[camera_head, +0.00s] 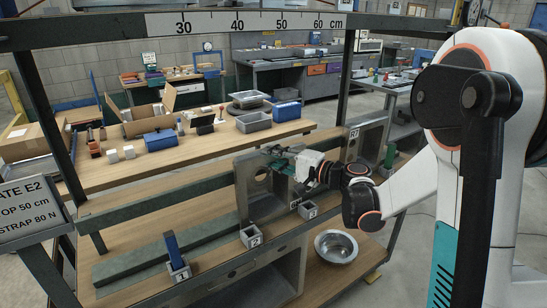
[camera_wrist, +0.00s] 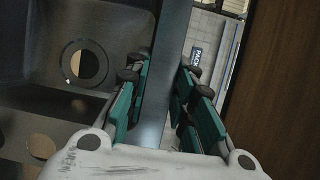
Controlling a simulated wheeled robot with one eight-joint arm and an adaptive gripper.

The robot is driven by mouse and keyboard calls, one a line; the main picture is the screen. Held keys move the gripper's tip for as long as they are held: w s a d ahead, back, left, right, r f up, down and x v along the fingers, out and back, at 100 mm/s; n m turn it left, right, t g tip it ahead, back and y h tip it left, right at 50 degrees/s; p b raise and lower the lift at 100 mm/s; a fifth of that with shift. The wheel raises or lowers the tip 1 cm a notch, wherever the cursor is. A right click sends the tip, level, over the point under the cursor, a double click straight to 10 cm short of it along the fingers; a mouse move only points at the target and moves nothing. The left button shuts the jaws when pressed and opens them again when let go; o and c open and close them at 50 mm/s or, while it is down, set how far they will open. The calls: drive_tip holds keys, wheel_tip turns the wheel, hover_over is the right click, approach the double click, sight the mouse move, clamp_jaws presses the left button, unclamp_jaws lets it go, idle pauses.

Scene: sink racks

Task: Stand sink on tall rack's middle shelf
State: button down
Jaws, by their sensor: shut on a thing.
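A grey sink (camera_head: 247,198) stands on edge in the tall rack, its basin with a round drain hole facing left. My gripper (camera_head: 283,163) is at its right upper side, shut on the sink's edge. In the wrist view the green-padded fingers (camera_wrist: 158,105) lie on both sides of a flat grey strip of the sink, and the basin (camera_wrist: 35,90) with its round hole shows at left. The tall rack's middle shelf (camera_head: 215,250) is wooden, with small blocks marked 1 (camera_head: 179,270), 2 (camera_head: 250,237) and 3 (camera_head: 308,210). I cannot tell whether the sink's lower edge touches the shelf.
Another grey basin (camera_head: 265,285) is on the level below. A round metal bowl (camera_head: 336,246) sits right of it. The rack's top beam (camera_head: 100,33) and posts frame the opening. A cluttered workbench is behind.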

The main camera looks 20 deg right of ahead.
drive_tip(key=c, duration=1.3)
unclamp_jaws()
drive_tip(key=shift+w+f, duration=0.15)
drive_tip(key=v, duration=1.2)
drive_tip(key=shift+a, duration=0.1)
